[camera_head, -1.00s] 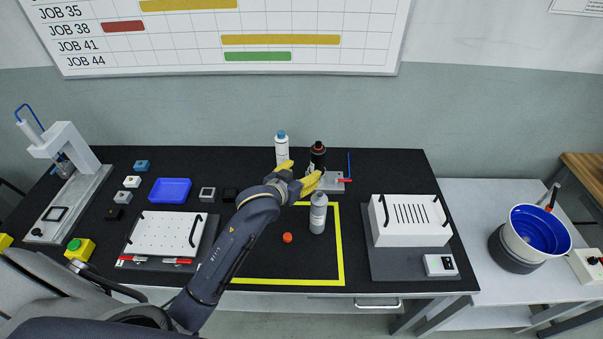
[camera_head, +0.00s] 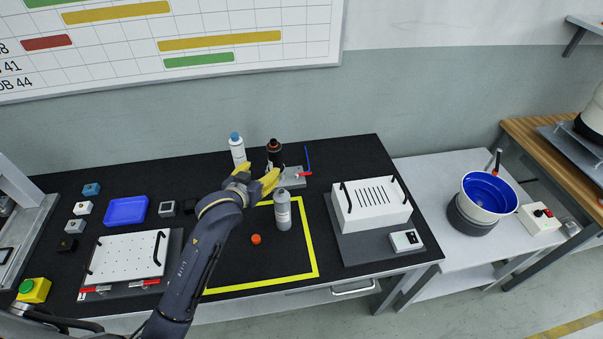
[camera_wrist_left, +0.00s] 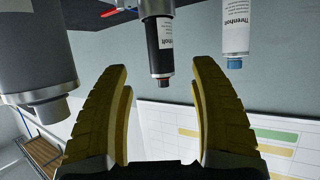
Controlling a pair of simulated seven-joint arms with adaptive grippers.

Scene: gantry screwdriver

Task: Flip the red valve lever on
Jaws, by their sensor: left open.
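The red valve lever (camera_head: 304,174) is a small red handle on a grey block (camera_head: 291,178) at the back of the black bench. It also shows upside down at the top of the left wrist view (camera_wrist_left: 109,14). My left gripper (camera_head: 257,173) is open and empty, to the left of the lever and apart from it. In the left wrist view its yellow fingers (camera_wrist_left: 158,78) are spread wide, with a black bottle (camera_wrist_left: 163,48) ahead, in line with the gap. My right gripper is in neither view.
A white bottle with a blue cap (camera_head: 237,150) stands behind my gripper. A grey bottle (camera_head: 283,212) stands in front of the lever block. A thin blue tube (camera_head: 308,158) rises behind the lever. An orange cap (camera_head: 256,239) lies in the yellow-taped area, otherwise mostly clear.

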